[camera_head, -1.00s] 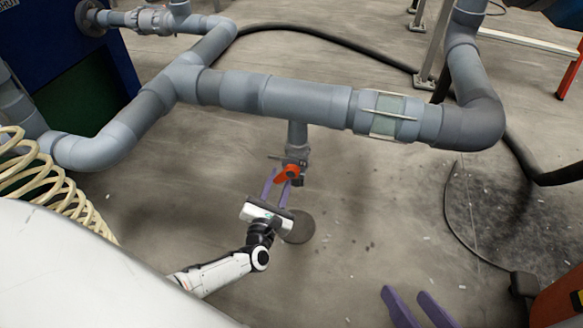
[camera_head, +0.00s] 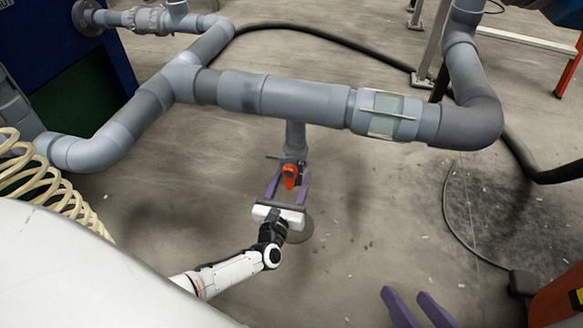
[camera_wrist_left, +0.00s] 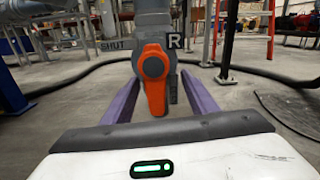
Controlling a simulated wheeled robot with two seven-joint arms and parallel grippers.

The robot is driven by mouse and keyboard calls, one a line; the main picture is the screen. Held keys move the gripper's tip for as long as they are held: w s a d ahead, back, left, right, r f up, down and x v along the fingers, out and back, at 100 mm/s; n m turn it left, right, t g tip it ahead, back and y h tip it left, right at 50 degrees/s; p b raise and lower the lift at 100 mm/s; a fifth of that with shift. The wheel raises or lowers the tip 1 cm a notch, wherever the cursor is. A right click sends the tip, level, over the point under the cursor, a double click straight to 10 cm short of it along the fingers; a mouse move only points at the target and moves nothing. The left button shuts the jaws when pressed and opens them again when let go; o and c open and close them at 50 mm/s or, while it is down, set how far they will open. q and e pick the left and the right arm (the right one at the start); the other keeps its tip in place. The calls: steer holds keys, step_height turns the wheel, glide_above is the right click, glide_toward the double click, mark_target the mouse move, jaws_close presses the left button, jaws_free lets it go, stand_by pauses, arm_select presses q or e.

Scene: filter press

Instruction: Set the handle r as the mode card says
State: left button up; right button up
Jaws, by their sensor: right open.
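The orange handle r (camera_head: 290,172) is on a grey valve under the long grey pipe. In the left wrist view the handle (camera_wrist_left: 154,80) points down, and the labels SHUT (camera_wrist_left: 112,46) and R (camera_wrist_left: 175,42) show behind it. My left gripper (camera_head: 291,176) is open, with one purple finger on each side of the handle. In the left wrist view there are gaps between the handle and both fingers (camera_wrist_left: 160,92). My right gripper (camera_head: 405,293) is open and empty at the bottom of the head view. I cannot make out a mode card.
The grey pipe (camera_head: 300,98) with a clear section (camera_head: 391,115) runs above the valve. A cream coiled hose (camera_head: 35,170) is at the left. A black hose (camera_head: 320,37) lies on the floor behind. The floor right of the valve is mostly clear.

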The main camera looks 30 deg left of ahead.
arm_select(q)
steer(key=shift+s+f, duration=0.2)
steer(key=p+v, duration=0.1)
steer(key=v, duration=0.6)
steer(key=shift+f, duration=0.1)
